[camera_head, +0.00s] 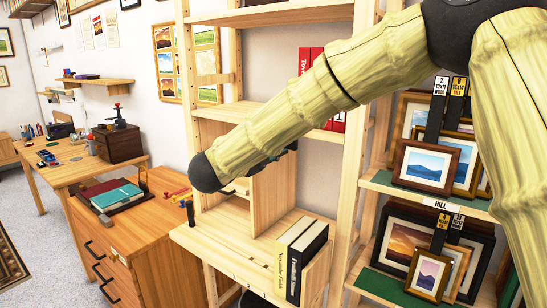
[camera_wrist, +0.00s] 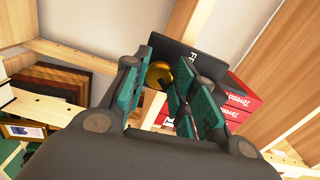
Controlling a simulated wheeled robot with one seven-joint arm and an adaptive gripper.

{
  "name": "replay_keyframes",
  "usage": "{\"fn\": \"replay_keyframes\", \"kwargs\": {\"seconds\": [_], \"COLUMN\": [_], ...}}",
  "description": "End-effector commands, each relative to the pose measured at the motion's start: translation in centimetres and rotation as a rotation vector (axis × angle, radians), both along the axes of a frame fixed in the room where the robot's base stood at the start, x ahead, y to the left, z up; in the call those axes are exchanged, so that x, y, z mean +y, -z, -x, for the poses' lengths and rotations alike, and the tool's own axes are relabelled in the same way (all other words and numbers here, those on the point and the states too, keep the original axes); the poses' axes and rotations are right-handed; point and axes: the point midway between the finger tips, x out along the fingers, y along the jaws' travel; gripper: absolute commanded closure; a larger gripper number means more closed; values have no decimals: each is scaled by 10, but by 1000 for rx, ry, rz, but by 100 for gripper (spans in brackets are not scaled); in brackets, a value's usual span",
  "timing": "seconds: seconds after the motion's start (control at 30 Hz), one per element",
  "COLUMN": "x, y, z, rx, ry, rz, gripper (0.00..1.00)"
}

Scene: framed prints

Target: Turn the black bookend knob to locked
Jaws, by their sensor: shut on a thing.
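In the wrist view a black plate, which looks like the black bookend (camera_wrist: 188,52), stands just beyond my fingers with part of a pale letter on it. A rounded brass-coloured knob (camera_wrist: 158,75) shows in front of the plate, between the teal finger pads. My gripper (camera_wrist: 160,87) is shut on the knob; the exact contact is partly hidden by the fingers. The knob's lock marks cannot be read. In the head view my arm covers most of the gripper and I cannot make out the bookend.
Red boxes (camera_wrist: 238,103) stand close right of the gripper in the wrist view. Framed prints (camera_head: 427,165) fill the right rack. A wooden cabinet (camera_head: 128,232) stands left.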

Motion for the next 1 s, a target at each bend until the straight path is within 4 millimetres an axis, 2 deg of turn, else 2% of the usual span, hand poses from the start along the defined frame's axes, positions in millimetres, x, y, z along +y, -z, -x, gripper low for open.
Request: {"fn": "replay_keyframes", "kwargs": {"seconds": [0.03,0.77,0.8,0.9,1.0], "x": [0,0,0,0,0], "y": [5,1,1,1,1], "z": [0,0,0,0,0], "rx": [-9,-52,-52,-53,-53], "ry": [-1,-1,-1,-1,-1], "rz": [-16,-75,-75,-74,-75], "gripper": [97,97,71,53,51]}}
